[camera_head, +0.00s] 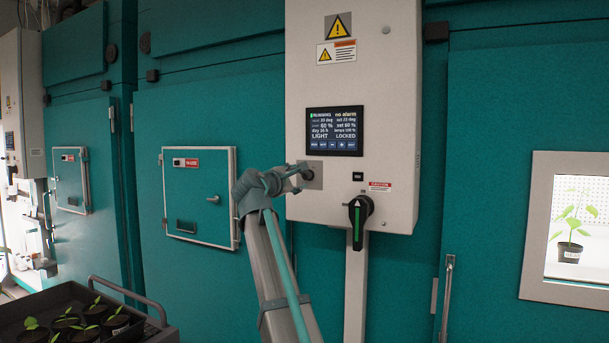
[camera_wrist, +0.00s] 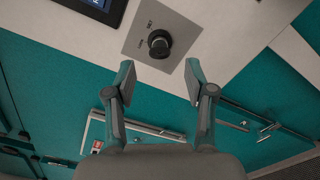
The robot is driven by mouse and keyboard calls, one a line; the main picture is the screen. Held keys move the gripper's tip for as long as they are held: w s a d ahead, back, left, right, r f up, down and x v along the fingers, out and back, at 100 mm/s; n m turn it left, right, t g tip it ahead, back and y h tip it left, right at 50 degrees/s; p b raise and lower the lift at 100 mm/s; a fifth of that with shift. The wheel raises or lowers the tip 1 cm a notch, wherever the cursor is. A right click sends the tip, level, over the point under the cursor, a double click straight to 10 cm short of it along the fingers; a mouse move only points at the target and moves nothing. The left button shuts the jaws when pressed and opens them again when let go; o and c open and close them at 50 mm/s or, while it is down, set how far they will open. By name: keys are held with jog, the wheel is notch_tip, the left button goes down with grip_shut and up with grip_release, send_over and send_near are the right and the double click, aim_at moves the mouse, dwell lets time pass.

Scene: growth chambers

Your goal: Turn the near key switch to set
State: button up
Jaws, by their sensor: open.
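The near key switch is a round dark knob (camera_wrist: 159,44) on a square grey plate with small lettering, where "SET" looks readable. In the head view the plate (camera_head: 315,175) sits below the display of the light grey control box, and my gripper partly covers it. My gripper (camera_wrist: 160,74) is open, its two fingertips apart just short of the knob, one to each side of its line. It also shows in the head view (camera_head: 292,178), reaching the plate from the left. The display (camera_head: 334,131) reads RUNNING, no alarm, LIGHT and LOCKED. The knob's exact angle is unclear.
A black rotary handle (camera_head: 358,216) with a green stripe sticks out of the box (camera_head: 400,100), below and right of the plate. A small hatch door (camera_head: 200,197) is on the teal wall to the left. A dark tray (camera_head: 75,293) of seedlings stands at lower left.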

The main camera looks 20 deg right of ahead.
aim_at(303, 176)
jog(key=p+x, duration=0.1)
jog(key=x, duration=0.5)
jog(key=shift+w+d, duration=0.15)
jog(key=shift+w, duration=0.05)
grip_shut()
